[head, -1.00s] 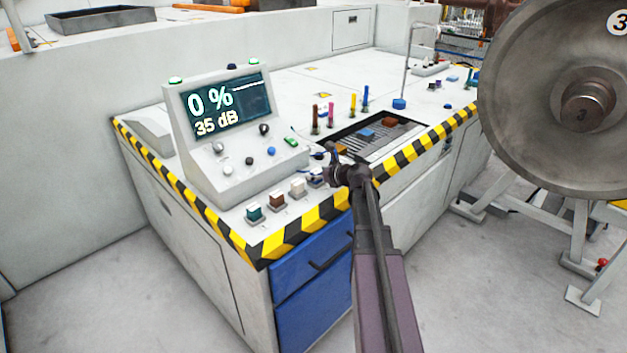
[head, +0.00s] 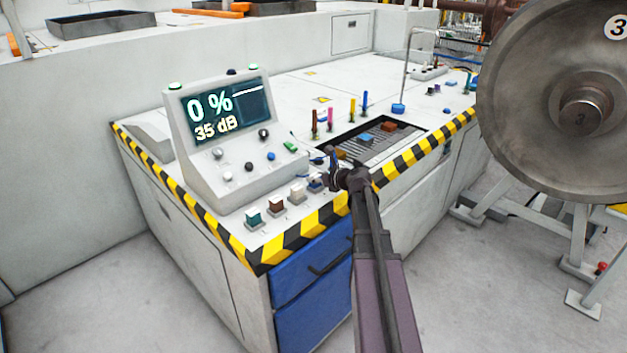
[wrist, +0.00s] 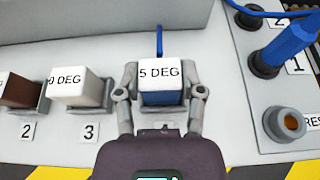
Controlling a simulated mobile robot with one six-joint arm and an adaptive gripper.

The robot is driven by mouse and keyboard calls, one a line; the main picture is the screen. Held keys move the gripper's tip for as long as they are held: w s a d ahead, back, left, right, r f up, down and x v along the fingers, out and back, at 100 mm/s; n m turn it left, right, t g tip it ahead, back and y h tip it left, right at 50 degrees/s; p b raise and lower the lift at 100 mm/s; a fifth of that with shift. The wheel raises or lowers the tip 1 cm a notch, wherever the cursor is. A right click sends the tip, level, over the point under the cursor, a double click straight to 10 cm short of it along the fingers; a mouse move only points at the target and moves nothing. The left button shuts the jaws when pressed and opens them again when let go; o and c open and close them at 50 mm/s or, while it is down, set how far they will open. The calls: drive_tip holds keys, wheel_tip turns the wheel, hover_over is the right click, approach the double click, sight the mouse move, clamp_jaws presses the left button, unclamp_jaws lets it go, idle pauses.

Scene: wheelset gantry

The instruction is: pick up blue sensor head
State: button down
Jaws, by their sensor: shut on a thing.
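The blue sensor head (wrist: 161,98) is a small block with a blue side and a white top face marked "5 DEG". In the wrist view, my gripper (wrist: 161,82) has one finger on each side of the block and is shut on it. A blue strip stands behind the block. In the head view, my gripper (head: 328,178) is at the console's front edge, right of the row of blocks. The small blue block (head: 314,183) shows partly there. Whether it is clear of its seat cannot be told.
A white block (wrist: 78,88) and a brown block (wrist: 20,90) sit in grey holders to the left. A blue probe (wrist: 287,50) and an orange-topped socket (wrist: 286,123) stand to the right. The display console (head: 225,135) rises behind. A large wheel (head: 560,100) is at far right.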

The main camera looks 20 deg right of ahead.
sight(316, 175)
drive_tip(key=shift+r+p, duration=1.6)
drive_tip(key=shift+r, duration=0.1)
drive_tip(key=s+r+p, duration=0.1)
drive_tip(key=s, duration=1.5)
drive_tip(key=shift+r, duration=0.15)
drive_tip(key=shift+d, duration=0.1)
drive_tip(key=shift+s, duration=0.1)
